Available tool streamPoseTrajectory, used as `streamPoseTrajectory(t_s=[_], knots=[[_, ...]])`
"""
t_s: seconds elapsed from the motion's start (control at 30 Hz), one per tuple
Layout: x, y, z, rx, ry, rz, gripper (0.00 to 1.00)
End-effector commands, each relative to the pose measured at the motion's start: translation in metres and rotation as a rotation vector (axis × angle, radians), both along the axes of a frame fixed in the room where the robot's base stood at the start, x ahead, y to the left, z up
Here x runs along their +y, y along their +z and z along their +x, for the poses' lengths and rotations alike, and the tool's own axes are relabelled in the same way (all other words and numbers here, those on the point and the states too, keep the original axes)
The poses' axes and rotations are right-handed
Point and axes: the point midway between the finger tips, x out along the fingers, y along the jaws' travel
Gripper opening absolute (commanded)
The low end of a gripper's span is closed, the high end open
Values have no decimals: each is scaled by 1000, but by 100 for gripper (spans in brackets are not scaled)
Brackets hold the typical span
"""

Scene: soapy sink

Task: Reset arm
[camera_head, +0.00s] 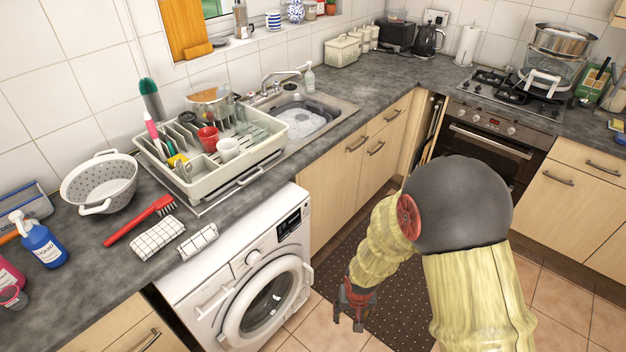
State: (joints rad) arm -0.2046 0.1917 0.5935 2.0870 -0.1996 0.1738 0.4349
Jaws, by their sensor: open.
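My arm comes in from the lower right, in yellow sleeves with a large dark grey joint. My gripper (352,306) hangs at its end, pointing down over the floor mat, in front of the cupboards and right of the washing machine. It is open and I see nothing between its fingers. It is apart from the worktop and the sink (341,99), which holds soapy water.
A dish rack (215,184) with cups and plates stands on the worktop (75,262). The washing machine (190,277) is beside my gripper. The dark mat (390,290) is clear.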

Motion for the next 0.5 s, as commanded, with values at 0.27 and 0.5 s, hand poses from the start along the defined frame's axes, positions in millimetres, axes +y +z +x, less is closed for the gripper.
streamPoseTrajectory(t_s=[0.27, 0.5], knots=[[-36, 143, -53, 96, 137, -50, 57], [-50, 242, -104, 63, 162, -23, 57]])
